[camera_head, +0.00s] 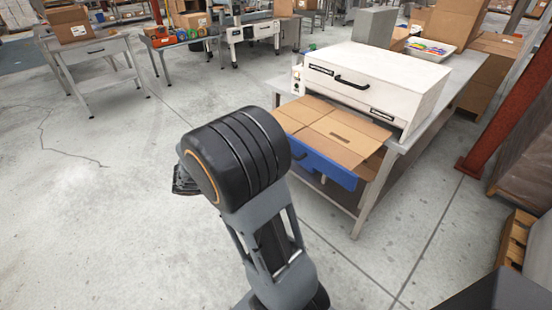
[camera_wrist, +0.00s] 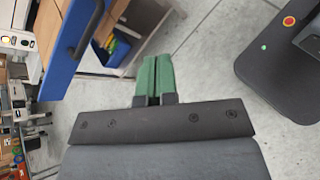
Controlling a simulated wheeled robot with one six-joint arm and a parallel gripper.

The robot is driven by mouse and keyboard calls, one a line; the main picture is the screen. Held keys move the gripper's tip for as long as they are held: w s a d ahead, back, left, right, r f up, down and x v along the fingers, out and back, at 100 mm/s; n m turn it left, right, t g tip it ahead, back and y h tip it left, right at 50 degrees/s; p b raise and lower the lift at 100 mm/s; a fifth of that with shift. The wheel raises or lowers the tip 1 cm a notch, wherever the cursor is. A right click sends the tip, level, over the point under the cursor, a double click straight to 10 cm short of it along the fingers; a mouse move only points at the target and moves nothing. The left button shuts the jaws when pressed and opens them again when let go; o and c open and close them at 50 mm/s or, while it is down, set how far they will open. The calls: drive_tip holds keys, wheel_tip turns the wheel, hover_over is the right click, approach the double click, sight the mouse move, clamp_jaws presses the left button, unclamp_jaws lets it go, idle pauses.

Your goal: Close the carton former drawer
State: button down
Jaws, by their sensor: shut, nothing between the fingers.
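The carton former (camera_head: 385,75) is a white machine on a grey bench. Its drawer is pulled out, with a blue front (camera_head: 322,166) and flat brown cardboard (camera_head: 325,133) lying in it. In the wrist view, the blue drawer front (camera_wrist: 68,52) and its dark handle (camera_wrist: 88,30) show at the upper left. My gripper (camera_wrist: 154,62) has green fingers pressed together with nothing between them. It is apart from the drawer front, to the right of it in that view. In the head view, my black arm joint hides most of the gripper and covers the drawer's left end.
The bench (camera_head: 368,207) has legs below the drawer. A blue bin (camera_wrist: 112,47) with coloured items shows beneath it. A red post (camera_head: 505,95) and a wooden pallet (camera_head: 514,237) stand to the right. A side table (camera_head: 100,48) is at the back left. The floor at left is clear.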

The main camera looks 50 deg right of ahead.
drive_tip(key=w+d+f+n+t+h+b, duration=0.25)
drive_tip(key=w+d+f+n+h, duration=0.35)
drive_tip(key=w+f+n+h, duration=0.3)
drive_tip(key=d+r+t+p, duration=0.1)
drive_tip(key=d+r+p, duration=0.1)
drive_tip(key=d, duration=1.1)
drive_tip(key=shift+s+d+r+n+h+p, duration=0.3)
drive_tip(key=shift+s+d+r+p, duration=0.1)
drive_tip(key=shift+r, duration=0.35)
drive_tip(key=shift+w, duration=0.1)
